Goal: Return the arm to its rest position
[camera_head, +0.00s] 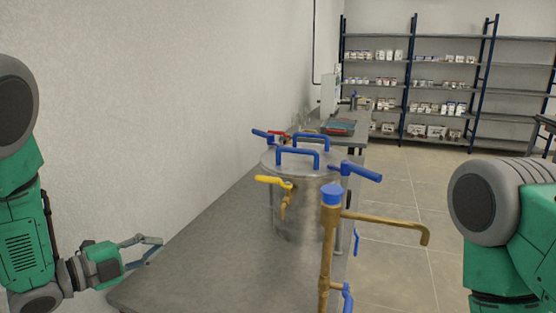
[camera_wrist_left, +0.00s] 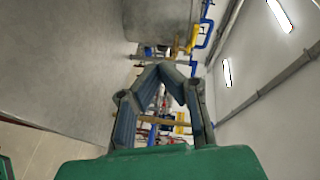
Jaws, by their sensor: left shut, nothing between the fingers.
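My left gripper (camera_head: 155,243) is at the lower left of the head view, just off the left edge of the grey table. It is shut and empty. In the left wrist view its fingers (camera_wrist_left: 166,68) meet at the tips with nothing between them. My left arm stands at the left edge of the head view, its forearm bent toward the table. My right arm shows at the right edge of the head view. Its gripper is out of view.
A steel vessel (camera_head: 298,215) with blue handles and a yellow-handled valve (camera_head: 273,181) stands on the grey table (camera_head: 200,275). A brass pipe (camera_head: 326,250) with a blue cap rises before it. A wall runs along the left. Shelves (camera_head: 425,66) stand far back; floor at right is clear.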

